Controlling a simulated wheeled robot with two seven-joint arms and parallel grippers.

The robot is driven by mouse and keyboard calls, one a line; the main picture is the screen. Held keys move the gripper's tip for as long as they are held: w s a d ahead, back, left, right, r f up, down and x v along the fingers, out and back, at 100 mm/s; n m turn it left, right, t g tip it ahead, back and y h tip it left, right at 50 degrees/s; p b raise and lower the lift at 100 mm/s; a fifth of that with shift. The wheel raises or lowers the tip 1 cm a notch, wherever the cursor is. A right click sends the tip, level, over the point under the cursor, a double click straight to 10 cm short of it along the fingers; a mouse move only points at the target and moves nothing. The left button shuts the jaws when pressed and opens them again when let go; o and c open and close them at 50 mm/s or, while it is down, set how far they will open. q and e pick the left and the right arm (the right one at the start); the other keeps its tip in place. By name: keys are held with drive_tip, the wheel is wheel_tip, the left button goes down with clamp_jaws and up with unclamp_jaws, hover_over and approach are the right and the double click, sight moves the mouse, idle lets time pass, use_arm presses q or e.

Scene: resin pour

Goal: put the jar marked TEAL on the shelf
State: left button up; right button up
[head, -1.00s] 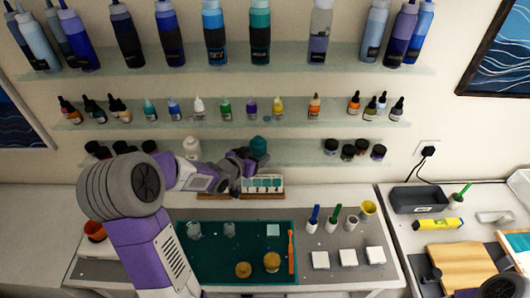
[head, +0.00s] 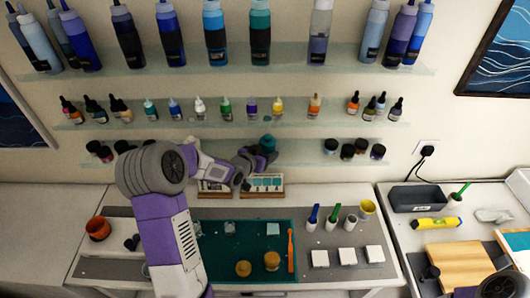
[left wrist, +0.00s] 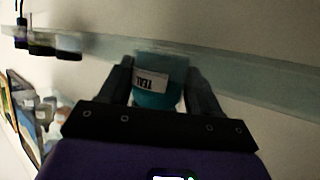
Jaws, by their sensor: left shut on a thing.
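The jar marked TEAL (left wrist: 160,82) is between the fingers of my left gripper (left wrist: 158,90), its label upside down in the left wrist view. In the head view the teal jar (head: 268,142) shows above my left gripper (head: 262,156), at the lowest glass shelf (head: 305,152). My left gripper is shut on the jar. The shelf (left wrist: 235,75) also crosses the left wrist view behind the jar. I cannot tell whether the jar's base touches the shelf. My right gripper is not clearly seen.
Several dark jars (head: 347,151) stand on the shelf's right part, with a free stretch left of them. More dark jars (head: 104,152) stand at its left end. Small bottles (head: 225,108) line the shelf above. A sample rack (head: 264,184) stands on the worktop below.

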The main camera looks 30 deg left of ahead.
use_arm(q)
drive_tip(key=shift+f, duration=0.2)
drive_tip(key=o, duration=1)
drive_tip(key=shift+o, duration=0.2)
drive_tip(key=shift+r, duration=0.2)
drive_tip(key=shift+s+r, duration=0.15)
drive_tip(key=shift+s, duration=0.1)
drive_tip(key=v, duration=1.1)
drive_tip(key=shift+s, duration=0.2)
drive_tip(key=shift+r, duration=0.1)
